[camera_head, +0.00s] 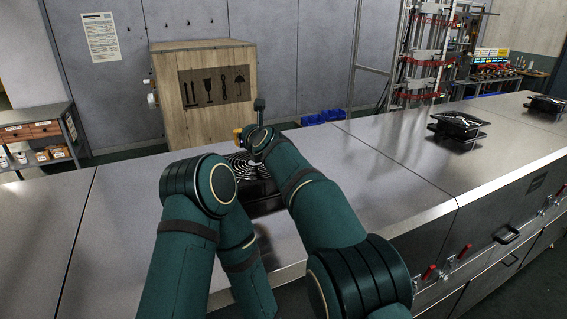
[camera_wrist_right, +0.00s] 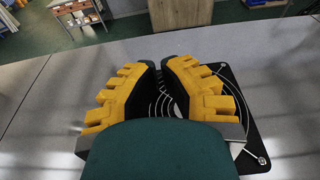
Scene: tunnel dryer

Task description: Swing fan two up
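A black fan with a pale ring grille (camera_head: 262,170) lies on the steel top, partly hidden behind my arms in the head view. It also shows in the right wrist view (camera_wrist_right: 238,110), beneath and behind the fingers. I cannot tell which fan is number two. My right gripper (camera_head: 239,134) is over the fan's far edge; its yellow-backed fingers (camera_wrist_right: 161,72) lean close together at their tips. Grille shows between them lower down. Whether the tips meet or hold the fan's edge is unclear. My left arm folds back at the left, and its gripper is not visible.
Two more black fans, a middle one (camera_head: 459,125) and a far one (camera_head: 546,105), sit along the steel top (camera_head: 370,160). A wooden crate (camera_head: 204,110) stands behind it. Red-handled latches (camera_head: 429,272) line the near side. The top left of my arms is clear.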

